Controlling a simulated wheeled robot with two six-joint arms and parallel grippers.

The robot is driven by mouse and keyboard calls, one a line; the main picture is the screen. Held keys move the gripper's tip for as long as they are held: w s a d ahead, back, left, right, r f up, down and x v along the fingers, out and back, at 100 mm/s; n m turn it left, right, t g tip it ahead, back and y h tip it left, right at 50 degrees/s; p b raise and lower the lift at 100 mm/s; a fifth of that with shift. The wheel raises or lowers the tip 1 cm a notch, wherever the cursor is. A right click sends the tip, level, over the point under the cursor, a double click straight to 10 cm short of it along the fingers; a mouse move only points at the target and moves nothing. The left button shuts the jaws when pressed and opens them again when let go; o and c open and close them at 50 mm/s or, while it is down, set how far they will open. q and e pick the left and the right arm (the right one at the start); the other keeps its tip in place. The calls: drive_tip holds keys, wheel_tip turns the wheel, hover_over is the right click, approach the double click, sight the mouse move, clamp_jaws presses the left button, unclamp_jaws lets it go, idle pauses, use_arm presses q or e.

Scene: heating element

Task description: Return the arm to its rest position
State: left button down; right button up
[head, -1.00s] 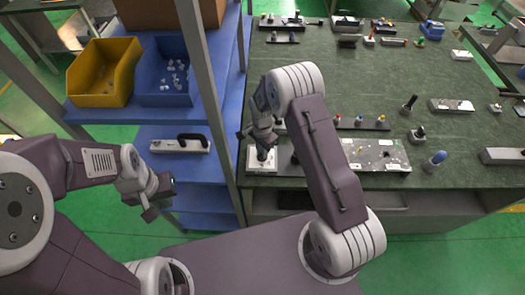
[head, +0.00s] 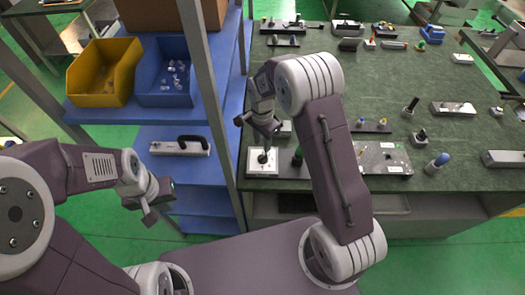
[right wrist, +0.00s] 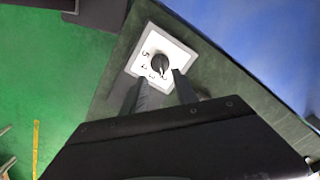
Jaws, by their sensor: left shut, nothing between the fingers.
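My right gripper (head: 259,125) hangs over the left front corner of the green workbench. Its fingers are apart and empty. It is above a white square plate with a black knob (head: 262,157), apart from it. In the right wrist view the knob (right wrist: 160,63) sits on the white plate (right wrist: 181,52), which has printed numbers, just beyond the open fingertips (right wrist: 160,88). My left gripper (head: 147,212) is held low at the left, in front of the blue shelf, shut and empty.
The green workbench (head: 320,90) carries several small fixtures, including a grey panel (head: 383,158) to the right of the knob. A metal post (head: 213,100) stands just left of my right gripper. Yellow (head: 100,72) and blue (head: 168,97) bins sit on the blue shelf.

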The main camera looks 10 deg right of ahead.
drive_tip(key=shift+r, duration=0.85)
